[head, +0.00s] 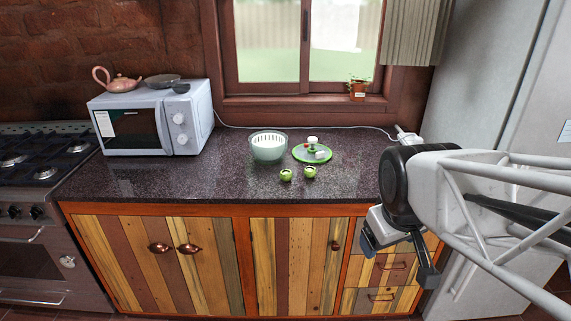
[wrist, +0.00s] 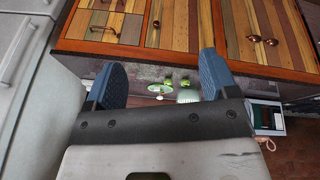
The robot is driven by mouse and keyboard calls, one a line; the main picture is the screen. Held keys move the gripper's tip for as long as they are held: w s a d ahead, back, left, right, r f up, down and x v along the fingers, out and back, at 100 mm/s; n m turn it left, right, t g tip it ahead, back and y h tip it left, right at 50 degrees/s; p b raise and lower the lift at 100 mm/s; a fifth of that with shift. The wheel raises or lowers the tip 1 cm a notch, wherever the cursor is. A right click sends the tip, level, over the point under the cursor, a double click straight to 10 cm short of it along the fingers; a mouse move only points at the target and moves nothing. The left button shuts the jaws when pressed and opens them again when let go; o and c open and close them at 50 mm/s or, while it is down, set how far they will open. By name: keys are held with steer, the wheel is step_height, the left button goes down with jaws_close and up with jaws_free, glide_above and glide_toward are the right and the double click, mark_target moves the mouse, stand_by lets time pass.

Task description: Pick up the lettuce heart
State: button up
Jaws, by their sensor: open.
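Two small, round, pale green pieces stand side by side on the dark countertop, in front of a salad spinner: a left one (head: 286,175) and a right one (head: 309,171). They look like lettuce hearts; I cannot tell them apart. In the upside-down wrist view they are tiny green spots, one (wrist: 168,82) and another (wrist: 185,82), seen between the fingers. My gripper (head: 399,262) is open and empty, in front of the drawers at the right and well away from both pieces. Its blue-padded fingers (wrist: 161,72) are spread wide in the wrist view.
The white-basket spinner bowl (head: 268,148) and its green-rimmed lid (head: 301,154) stand behind the green pieces. A microwave (head: 152,122) and stove (head: 38,160) are at left, a fridge (head: 480,85) at right. The countertop (head: 190,178) is clear left of the pieces.

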steer(key=w+a+n+t, duration=0.1)
steer(key=w+n+t, duration=0.2)
steer(key=w+n, duration=0.85)
steer(key=n+t+y, duration=0.2)
steer(key=n+t, duration=0.2)
steer(key=n, duration=1)
glide_toward(288, 175)
steer(key=s+d+r, duration=0.6)
steer(key=d, duration=0.2)
steer(key=w+a+f+n+y, duration=0.1)
steer(key=w+a+f+n, duration=0.1)
steer(key=f+n, duration=0.1)
steer(key=w+a+f+n+t+y, duration=0.1)
steer(key=w+a+f+n, duration=0.1)
steer(key=w+f+n, duration=0.1)
steer(key=w+a+f+n+y, duration=0.1)
steer(key=w+a+f+n, duration=0.1)
steer(key=w+f+n, duration=0.1)
steer(key=shift+w+a+n+t, duration=0.25)
steer(key=shift+a+n+t, duration=0.15)
steer(key=shift+n, duration=0.45)
steer(key=shift+w+a+f+n, duration=0.15)
steer(key=shift+n, duration=0.15)
steer(key=shift+w+f, duration=0.1)
steer(key=shift+x, duration=1.15)
steer(key=shift+a, duration=0.1)
steer(key=shift+x, duration=2.55)
